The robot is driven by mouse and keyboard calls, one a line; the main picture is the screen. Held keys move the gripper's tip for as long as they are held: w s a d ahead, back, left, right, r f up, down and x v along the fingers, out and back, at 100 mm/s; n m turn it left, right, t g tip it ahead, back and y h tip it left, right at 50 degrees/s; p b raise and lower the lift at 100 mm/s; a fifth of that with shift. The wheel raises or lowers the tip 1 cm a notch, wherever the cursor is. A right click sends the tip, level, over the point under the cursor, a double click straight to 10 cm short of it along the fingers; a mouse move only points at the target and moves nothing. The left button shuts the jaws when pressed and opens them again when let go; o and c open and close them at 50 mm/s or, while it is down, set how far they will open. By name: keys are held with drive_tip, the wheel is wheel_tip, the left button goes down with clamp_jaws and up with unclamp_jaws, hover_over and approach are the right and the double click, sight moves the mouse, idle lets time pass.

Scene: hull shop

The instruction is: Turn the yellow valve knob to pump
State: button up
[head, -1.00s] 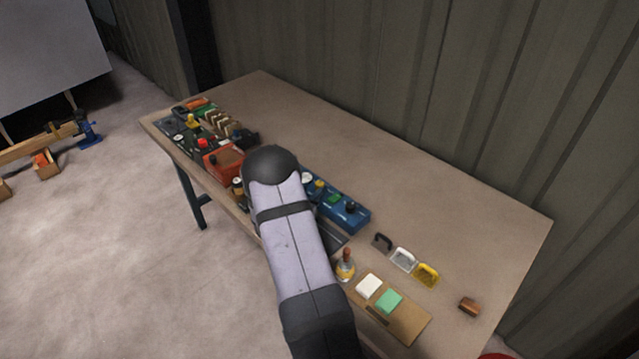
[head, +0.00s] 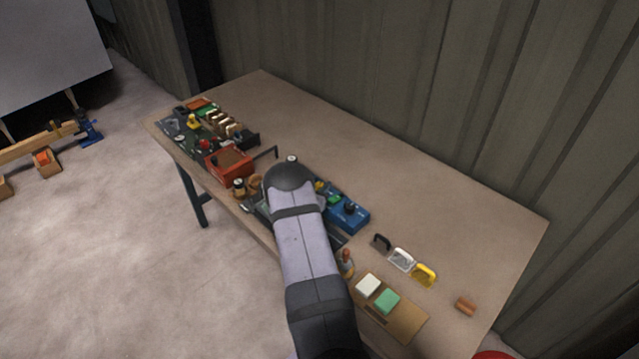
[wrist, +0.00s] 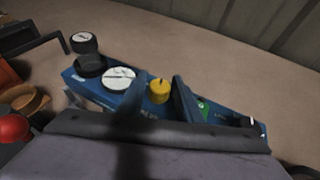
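The yellow valve knob (wrist: 159,91) stands on top of a blue box (wrist: 235,117), with a thin mark on its top. In the wrist view my gripper (wrist: 160,84) is open, with one dark finger to each side of the knob. I cannot tell whether either finger touches it or how far down they reach. In the head view the blue box (head: 352,222) lies beyond my arm, and only a bit of the yellow knob (head: 319,186) shows past it. My fingers are hidden there. Any pump label is too small to read.
On the box, a white dial (wrist: 118,78) sits left of the knob and a green part (wrist: 204,108) right. A black cylinder (wrist: 85,44) rises at the left end. A red box (head: 229,165) stands farther left. The table's back is clear.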

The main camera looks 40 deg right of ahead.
drive_tip(key=shift+d+f, duration=0.1)
drive_tip(key=shift+d, duration=0.05)
drive_tip(key=c, duration=0.8)
drive_tip(key=shift+o, duration=0.2)
